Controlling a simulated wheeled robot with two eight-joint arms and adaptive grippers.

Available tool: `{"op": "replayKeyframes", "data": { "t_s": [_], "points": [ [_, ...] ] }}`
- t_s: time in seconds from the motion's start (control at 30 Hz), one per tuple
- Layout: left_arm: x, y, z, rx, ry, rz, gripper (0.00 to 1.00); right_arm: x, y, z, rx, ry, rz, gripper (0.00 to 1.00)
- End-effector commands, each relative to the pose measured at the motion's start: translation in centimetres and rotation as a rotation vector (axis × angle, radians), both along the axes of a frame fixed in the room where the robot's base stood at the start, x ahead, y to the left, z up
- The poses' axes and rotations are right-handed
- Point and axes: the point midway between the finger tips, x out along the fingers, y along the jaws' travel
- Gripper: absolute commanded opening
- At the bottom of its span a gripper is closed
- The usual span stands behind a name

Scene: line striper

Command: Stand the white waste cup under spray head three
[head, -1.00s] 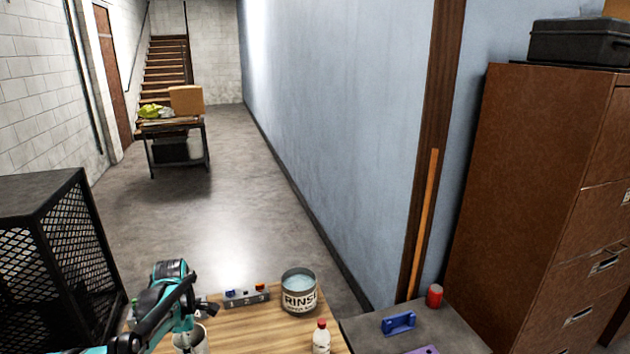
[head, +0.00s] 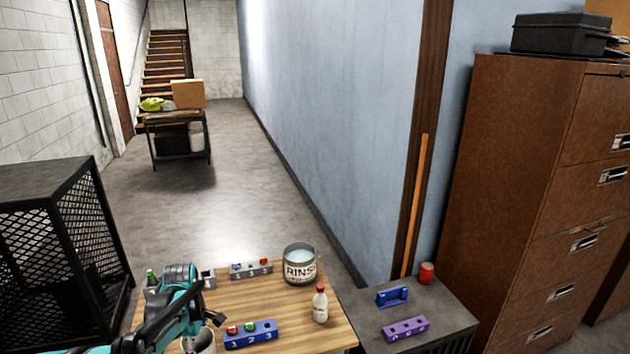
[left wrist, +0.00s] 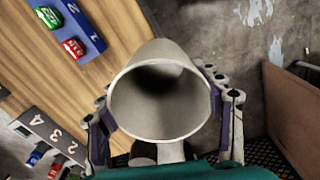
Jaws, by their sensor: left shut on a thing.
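The white waste cup (left wrist: 160,100) is held between the two fingers of my left gripper (left wrist: 166,118) in the left wrist view, its open mouth facing the camera. It looks empty, with a dark inside. In the head view the cup (head: 203,343) shows at the bottom edge, partly hidden by my left gripper (head: 202,320), over the wooden table's left front. My right gripper is out of view.
On the wooden table (head: 225,293) stand a grey numbered block (head: 252,269), a RINSE bucket (head: 299,266) and a red-capped bottle (head: 320,305). A side surface (head: 445,315) holds a blue holder (head: 392,297), a purple block (head: 405,329) and a red can (head: 426,273). The table's middle is clear.

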Motion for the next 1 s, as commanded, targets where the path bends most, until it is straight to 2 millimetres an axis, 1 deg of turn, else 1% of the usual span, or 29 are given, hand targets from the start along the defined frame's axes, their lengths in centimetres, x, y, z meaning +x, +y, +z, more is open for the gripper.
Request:
{"op": "replayKeyframes", "data": {
  "t_s": [0.27,0.37,0.47,0.5,0.6,0.7,0.83,1.0],
  "points": [
    [-1.6,-3.2,-2.8,-0.001,0.000,-0.363,0.38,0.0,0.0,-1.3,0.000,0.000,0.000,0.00],
    [-2.6,-4.9,-4.3,-0.002,0.000,-0.558,0.38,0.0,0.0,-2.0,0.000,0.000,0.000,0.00],
    [-4.1,-7.0,-6.1,-0.003,0.000,-0.816,0.38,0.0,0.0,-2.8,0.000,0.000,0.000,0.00],
    [-4.7,-7.8,-6.9,-0.004,0.000,-0.926,0.38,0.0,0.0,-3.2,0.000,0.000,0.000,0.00],
    [-6.3,-9.5,-8.4,-0.005,0.000,-1.176,0.38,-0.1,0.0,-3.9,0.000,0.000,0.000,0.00],
    [-7.6,-10.8,-9.5,-0.005,0.000,-1.373,0.38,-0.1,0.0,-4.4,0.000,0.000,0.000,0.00],
    [-8.6,-11.8,-10.4,-0.006,0.000,-1.537,0.38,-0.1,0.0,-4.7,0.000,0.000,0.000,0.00],
    [-9.1,-12.2,-10.7,-0.006,0.000,-1.612,0.38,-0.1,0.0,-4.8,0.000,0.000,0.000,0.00]
  ]
}}
